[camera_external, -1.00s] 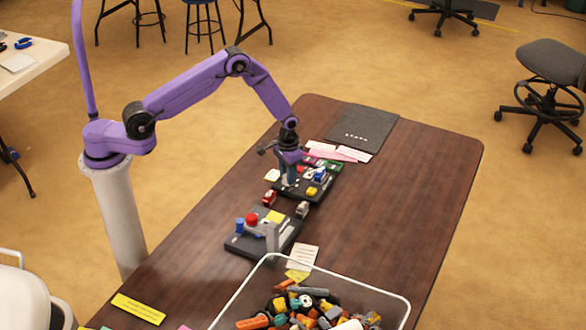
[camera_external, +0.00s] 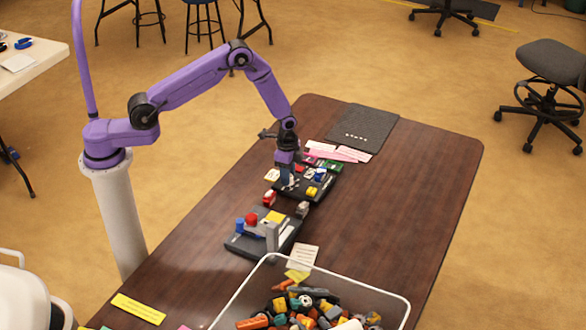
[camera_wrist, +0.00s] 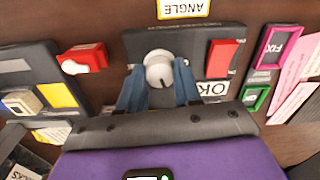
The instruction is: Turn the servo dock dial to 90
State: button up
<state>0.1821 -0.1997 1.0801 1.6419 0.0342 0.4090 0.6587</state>
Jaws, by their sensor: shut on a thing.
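The servo dock (camera_external: 318,195) is a dark panel on the table, and it fills the top middle of the wrist view (camera_wrist: 205,40). Its pale grey round dial (camera_wrist: 158,68) has a lighter pointer-like mark on its face. My gripper (camera_wrist: 158,86) has blue fingers on either side of the dial and is shut on it. In the external view my gripper (camera_external: 286,178) stands over the dock's left part and hides the dial. A yellow ANGLE label (camera_wrist: 184,8) reads upside down above the dock. I cannot read the dial's angle.
A red block (camera_wrist: 221,56) and an OK label (camera_wrist: 213,88) are beside the dial. A red-and-white part (camera_wrist: 83,58) lies left of the dock. A second dark dock (camera_external: 240,243) and a bin of parts (camera_external: 225,310) are nearer. The table's right side is clear.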

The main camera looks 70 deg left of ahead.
jog(key=shift+m, duration=1.4)
jog(key=o, duration=1)
jog(key=shift+o, duration=0.2)
notch_tip(320, 180, up, 18)
jog(key=shift+f, duration=0.25)
jog(key=shift+s, duration=0.15)
